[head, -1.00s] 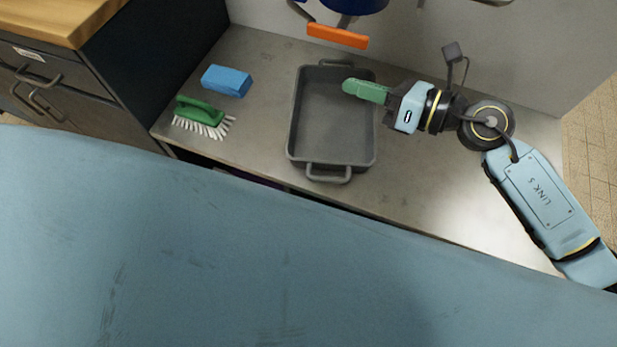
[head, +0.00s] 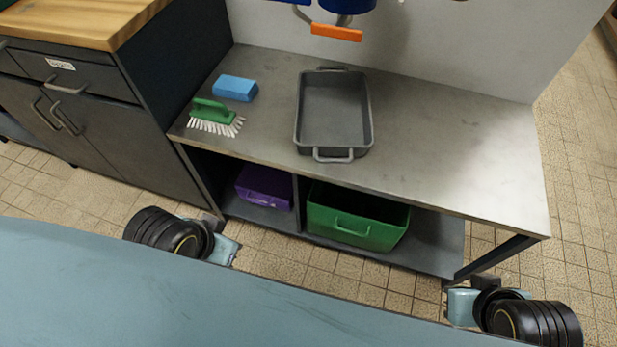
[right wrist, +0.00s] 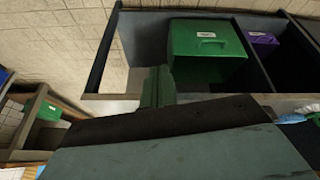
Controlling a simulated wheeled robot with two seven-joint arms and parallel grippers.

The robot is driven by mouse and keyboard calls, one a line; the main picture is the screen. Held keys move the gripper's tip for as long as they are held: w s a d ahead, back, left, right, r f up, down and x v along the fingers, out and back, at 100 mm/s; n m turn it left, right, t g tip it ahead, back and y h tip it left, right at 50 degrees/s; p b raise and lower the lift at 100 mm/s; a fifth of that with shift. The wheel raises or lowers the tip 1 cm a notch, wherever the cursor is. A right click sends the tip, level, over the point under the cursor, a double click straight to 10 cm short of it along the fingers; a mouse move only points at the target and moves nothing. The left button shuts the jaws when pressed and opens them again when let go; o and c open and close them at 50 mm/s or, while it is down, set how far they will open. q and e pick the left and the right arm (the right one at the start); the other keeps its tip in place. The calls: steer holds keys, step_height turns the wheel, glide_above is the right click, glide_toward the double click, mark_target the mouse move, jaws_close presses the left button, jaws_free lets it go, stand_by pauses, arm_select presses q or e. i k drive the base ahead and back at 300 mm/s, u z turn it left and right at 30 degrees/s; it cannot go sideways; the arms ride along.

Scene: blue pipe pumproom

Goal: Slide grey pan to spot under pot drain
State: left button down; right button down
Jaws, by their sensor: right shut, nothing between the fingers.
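The grey pan (head: 333,112) is a rectangular tray with a handle at each end. It lies on the grey metal bench, with nothing seen in it. A blue pot (head: 347,5) is cut off at the top edge above it, with an orange lever (head: 336,32) in front. In the head view the pan is below the lever; the drain outlet and any marked spot are not visible. My right gripper (right wrist: 157,87) shows only in the right wrist view, its green fingers shut and empty, away from the pan. My left gripper is not in view.
A blue sponge (head: 235,88) and a green brush (head: 214,115) lie left of the pan. The bench top (head: 455,150) is clear to its right. A purple bin (head: 265,186) and a green bin (head: 355,217) sit on the shelf below. A wood-topped cabinet (head: 75,90) stands left.

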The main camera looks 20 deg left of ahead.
mark_target(334, 114)
steer(key=k, duration=1.15)
steer(key=z, duration=0.4)
steer(key=i, duration=0.9)
steer(key=z, duration=0.15)
